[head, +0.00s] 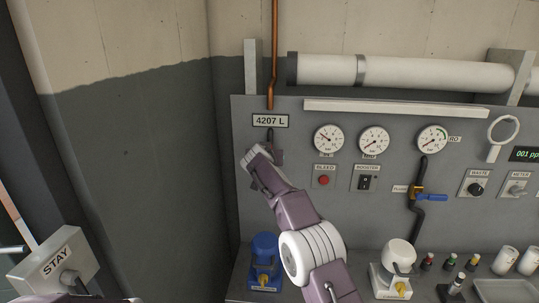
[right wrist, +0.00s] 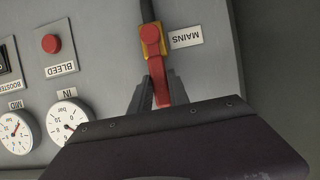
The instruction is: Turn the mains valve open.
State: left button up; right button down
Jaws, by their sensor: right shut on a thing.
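The mains valve has a yellow body (right wrist: 146,46) and a red lever (right wrist: 158,74), beside an upside-down MAINS label (right wrist: 186,37) in the right wrist view. The lever runs roughly in line with the dark pipe (right wrist: 147,10) at the valve. My right gripper (right wrist: 152,92) is shut on the red lever, one finger on each side; the lever's end is partly hidden by the gripper. In the head view my right gripper (head: 274,150) is at the panel just below the 4207 L plate (head: 270,121) and hides the valve. My left gripper is not in view.
The grey panel carries several gauges (head: 328,139), a red BLEED button (head: 324,181), a BOOSTER switch (head: 365,183) and a blue-handled valve (head: 432,198). A blue-topped device (head: 265,262) and a white one (head: 397,257) stand below. A STAY box (head: 55,262) is at lower left.

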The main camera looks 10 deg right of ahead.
jog(key=shift+r, duration=0.1)
jog(key=c, duration=1.2)
grip_release()
jog(key=shift+c, duration=0.2)
jog(key=b+v, duration=0.5)
jog(key=v, duration=0.4)
jog(key=shift+b, duration=0.4)
jog(key=shift+a, duration=0.15)
